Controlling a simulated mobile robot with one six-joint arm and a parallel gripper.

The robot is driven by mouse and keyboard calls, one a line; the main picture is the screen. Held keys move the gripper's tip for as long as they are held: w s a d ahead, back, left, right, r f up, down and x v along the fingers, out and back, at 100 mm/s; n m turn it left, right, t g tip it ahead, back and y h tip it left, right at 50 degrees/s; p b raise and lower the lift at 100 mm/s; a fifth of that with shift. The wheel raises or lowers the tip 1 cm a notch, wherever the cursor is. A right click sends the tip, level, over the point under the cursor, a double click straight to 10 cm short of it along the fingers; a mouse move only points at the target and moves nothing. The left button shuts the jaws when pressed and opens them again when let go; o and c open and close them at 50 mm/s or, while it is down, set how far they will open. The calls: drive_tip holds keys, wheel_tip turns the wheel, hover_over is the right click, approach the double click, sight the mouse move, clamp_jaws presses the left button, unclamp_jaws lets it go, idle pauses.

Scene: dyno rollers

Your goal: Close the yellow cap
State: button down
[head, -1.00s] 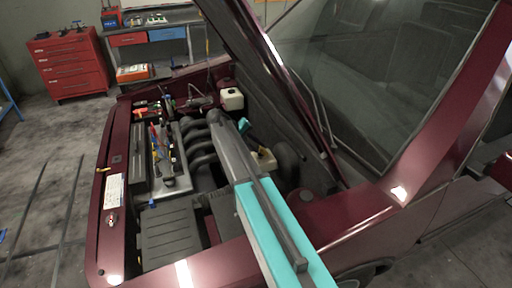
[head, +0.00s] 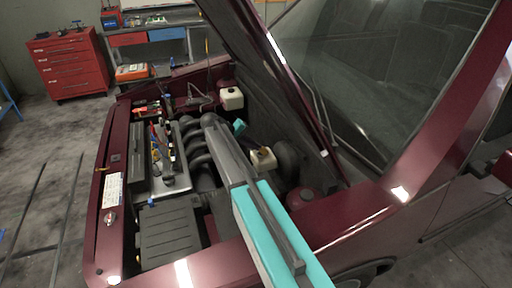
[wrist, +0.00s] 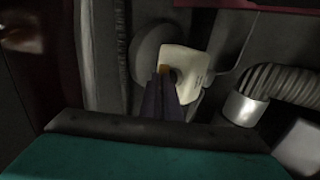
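A white reservoir (head: 263,159) with a small yellow cap (head: 265,152) stands at the back right of the engine bay. I cannot tell whether the tips touch the cap or whether the cap is fully seated.
A second white reservoir (head: 231,98) stands farther back. A ribbed hose with a metal collar (wrist: 240,108) lies right in the wrist view. The raised hood (head: 262,70) hangs above.

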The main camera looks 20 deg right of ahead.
drive_tip(key=a+f+h+b, duration=0.1)
drive_tip(key=f+b, duration=0.1)
drive_tip(key=a+f+h+b, duration=0.1)
drive_tip(key=a+f+b, duration=0.1)
drive_tip(key=b, duration=0.1)
drive_tip(key=shift+b, duration=0.35)
drive_tip(key=c, duration=2)
unclamp_jaws()
drive_tip(key=shift+r, duration=0.1)
drive_tip(key=shift+a+r, duration=0.1)
drive_tip(key=b+v, duration=0.1)
drive_tip(key=v, duration=0.6)
drive_tip(key=shift+b, duration=0.4)
drive_tip(key=shift+a+r, duration=0.15)
